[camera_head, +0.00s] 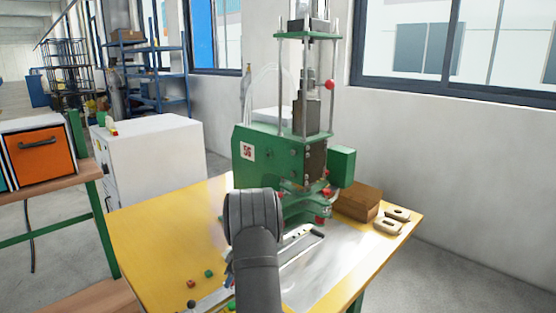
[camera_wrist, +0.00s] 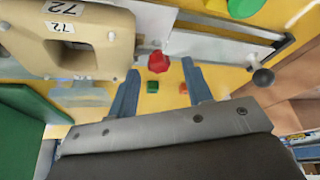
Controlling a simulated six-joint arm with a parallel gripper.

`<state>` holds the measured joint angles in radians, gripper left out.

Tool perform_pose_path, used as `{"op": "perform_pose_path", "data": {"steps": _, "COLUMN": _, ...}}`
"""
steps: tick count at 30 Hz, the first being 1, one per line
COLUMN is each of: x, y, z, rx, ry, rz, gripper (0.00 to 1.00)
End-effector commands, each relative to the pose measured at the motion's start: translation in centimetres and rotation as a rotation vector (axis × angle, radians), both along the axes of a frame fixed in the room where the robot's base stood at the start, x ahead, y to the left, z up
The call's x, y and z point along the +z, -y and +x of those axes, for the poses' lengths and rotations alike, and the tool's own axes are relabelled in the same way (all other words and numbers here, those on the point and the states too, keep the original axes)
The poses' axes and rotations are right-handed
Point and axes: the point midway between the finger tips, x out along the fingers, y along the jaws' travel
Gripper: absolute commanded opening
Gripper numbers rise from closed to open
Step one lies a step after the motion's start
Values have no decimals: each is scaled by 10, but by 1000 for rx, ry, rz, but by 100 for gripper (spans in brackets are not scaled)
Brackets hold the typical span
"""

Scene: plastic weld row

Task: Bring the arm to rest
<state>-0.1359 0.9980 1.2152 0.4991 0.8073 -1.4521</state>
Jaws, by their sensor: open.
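My arm (camera_head: 256,245) reaches up over the front of the yellow table in the head view, and it hides most of my gripper there. In the wrist view my gripper (camera_wrist: 160,66) has two blue fingers standing well apart. It is open, with nothing held between them. A red knob (camera_wrist: 158,61) shows between the fingertips, and a small green cube (camera_wrist: 152,86) and a small red cube (camera_wrist: 183,88) show beyond the gap. I cannot tell how far the fingers are from the knob.
A green press (camera_head: 270,155) stands at the table's back. A wooden block (camera_head: 357,201) and two slotted beige pieces (camera_head: 397,214) lie right. A beige block marked 72 (camera_wrist: 85,45) is close to the left finger. The yellow table's (camera_head: 160,235) left side is mostly clear.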

Motion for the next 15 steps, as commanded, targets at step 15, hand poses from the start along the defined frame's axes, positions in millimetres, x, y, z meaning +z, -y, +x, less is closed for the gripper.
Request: {"op": "perform_pose_path", "data": {"steps": 15, "x": -8, "y": 2, "z": -10, "rx": -400, "ry": -21, "rz": -7, "gripper": 45}}
